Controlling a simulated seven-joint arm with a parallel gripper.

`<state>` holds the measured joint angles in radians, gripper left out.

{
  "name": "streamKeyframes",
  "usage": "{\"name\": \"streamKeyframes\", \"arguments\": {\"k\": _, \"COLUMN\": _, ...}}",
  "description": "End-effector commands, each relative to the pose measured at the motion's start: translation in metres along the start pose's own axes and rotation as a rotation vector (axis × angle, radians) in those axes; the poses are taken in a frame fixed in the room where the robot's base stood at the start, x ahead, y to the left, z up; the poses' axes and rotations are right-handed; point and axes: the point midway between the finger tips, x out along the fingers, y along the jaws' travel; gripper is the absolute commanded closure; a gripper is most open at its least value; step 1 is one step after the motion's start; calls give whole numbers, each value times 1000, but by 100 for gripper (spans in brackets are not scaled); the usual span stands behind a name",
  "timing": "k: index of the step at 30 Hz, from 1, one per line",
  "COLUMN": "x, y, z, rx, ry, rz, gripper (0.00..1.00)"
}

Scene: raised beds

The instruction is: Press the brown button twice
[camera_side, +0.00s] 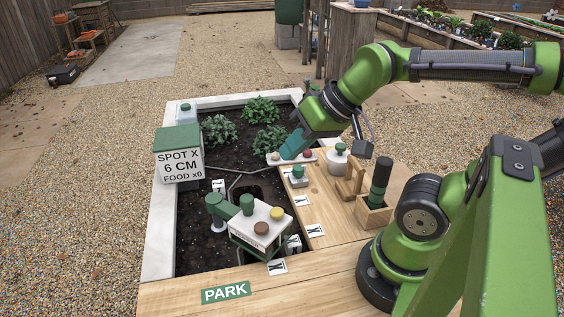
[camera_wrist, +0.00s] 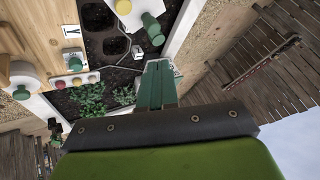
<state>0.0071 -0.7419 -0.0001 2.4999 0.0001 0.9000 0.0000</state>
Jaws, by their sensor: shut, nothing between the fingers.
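A brown button (camera_side: 261,228) sits on top of a white box-shaped unit (camera_side: 246,239), beside a yellow button (camera_side: 276,213). My gripper (camera_side: 284,153) has teal fingers, shut and empty. In the side view it appears over a pale strip (camera_side: 248,160) with small round coloured buttons, partly covering it; I cannot tell whether it touches. The brown button is nearer the side camera, well apart from the fingers. In the wrist view my closed fingers (camera_wrist: 158,64) point toward the soil.
A green-lidded box (camera_side: 178,165) reading "SPOT X 6 CM FOOD x0" stands on the left rim. Green plants (camera_side: 262,108) grow in the bed. A small unit with a green knob (camera_side: 298,173), a white jar (camera_side: 337,160) and a dark green cylinder (camera_side: 380,180) stand on the right.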

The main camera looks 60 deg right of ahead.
Motion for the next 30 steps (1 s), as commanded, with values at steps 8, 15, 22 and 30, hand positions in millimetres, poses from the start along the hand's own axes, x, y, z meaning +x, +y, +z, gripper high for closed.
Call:
{"name": "streamKeyframes", "arguments": {"k": 8, "x": 37, "y": 17, "z": 3, "rx": 178, "ry": -203, "rz": 59, "gripper": 100}}
{"name": "streamKeyframes", "arguments": {"k": 15, "x": 70, "y": 11, "z": 15, "rx": 479, "ry": -533, "rz": 9, "gripper": 100}}
{"name": "streamKeyframes", "arguments": {"k": 22, "x": 77, "y": -18, "z": 10, "rx": 685, "ry": -753, "rz": -132, "gripper": 100}}
{"name": "streamKeyframes", "arguments": {"k": 30, "x": 68, "y": -33, "z": 8, "rx": 699, "ry": -797, "rz": -198, "gripper": 100}}
